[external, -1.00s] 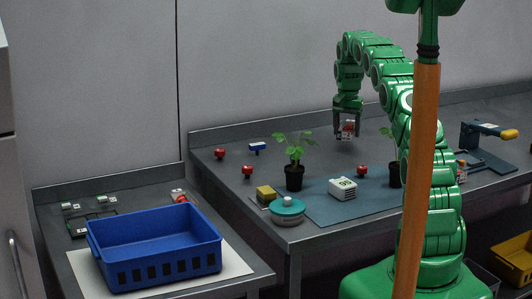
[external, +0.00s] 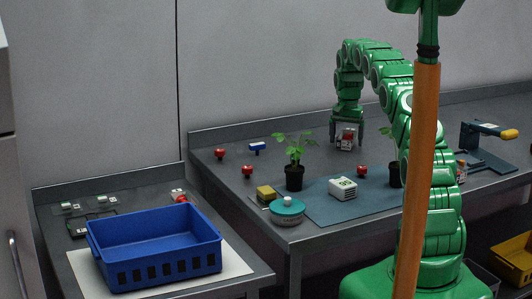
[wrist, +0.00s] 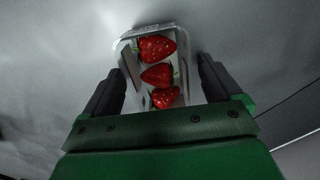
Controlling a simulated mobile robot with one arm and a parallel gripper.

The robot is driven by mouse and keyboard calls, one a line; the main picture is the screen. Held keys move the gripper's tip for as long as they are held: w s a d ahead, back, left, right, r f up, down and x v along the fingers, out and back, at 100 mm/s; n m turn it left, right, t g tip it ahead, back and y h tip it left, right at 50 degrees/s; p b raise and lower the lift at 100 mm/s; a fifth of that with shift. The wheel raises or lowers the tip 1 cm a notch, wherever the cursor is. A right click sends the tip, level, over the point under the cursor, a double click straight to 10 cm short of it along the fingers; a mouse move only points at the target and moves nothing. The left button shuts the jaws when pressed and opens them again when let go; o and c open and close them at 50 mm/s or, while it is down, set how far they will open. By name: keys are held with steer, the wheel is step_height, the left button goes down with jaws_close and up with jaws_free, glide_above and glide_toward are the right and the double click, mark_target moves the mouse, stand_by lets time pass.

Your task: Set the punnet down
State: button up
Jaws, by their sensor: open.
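The punnet (external: 346,139) is a small clear tray of red strawberries at the back of the grey bench. It appears to rest on the bench top, upright. In the wrist view the punnet (wrist: 139,58) shows several strawberries in a row, between my two dark fingers. My gripper (external: 347,139) points down over it. Its fingers are open, one on each side, with a visible gap to the punnet. The gripper also shows in the wrist view (wrist: 163,72).
A potted plant (external: 294,178), a white box (external: 343,188) and a teal-lidded round pot (external: 287,209) stand nearer the front. Red knobs (external: 361,170) lie around. A blue crate (external: 150,270) stands on the left bench.

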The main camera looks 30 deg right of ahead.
mark_target(343, 138)
step_height(343, 138, up, 12)
steer(key=s+a+r+n, duration=0.2)
steer(key=s+a+r, duration=0.6)
steer(key=s, duration=0.1)
steer(key=s+a+r+n+g, duration=0.15)
steer(key=s+a, duration=0.25)
steer(key=s, duration=0.4)
steer(key=s+a+r+n+t, duration=0.1)
steer(key=s+a+r, duration=0.2)
steer(key=s+a, duration=0.35)
steer(key=s+a+f+n, duration=0.1)
steer(key=s+a+f, duration=0.1)
steer(key=s, duration=0.9)
steer(key=s+a+f+n+g, duration=0.1)
steer(key=s+a+f+n, duration=0.1)
steer(key=s, duration=1)
steer(key=s+a+f+n, duration=0.1)
steer(key=s+a+f, duration=0.1)
steer(key=s, duration=1)
steer(key=shift+f, duration=0.3)
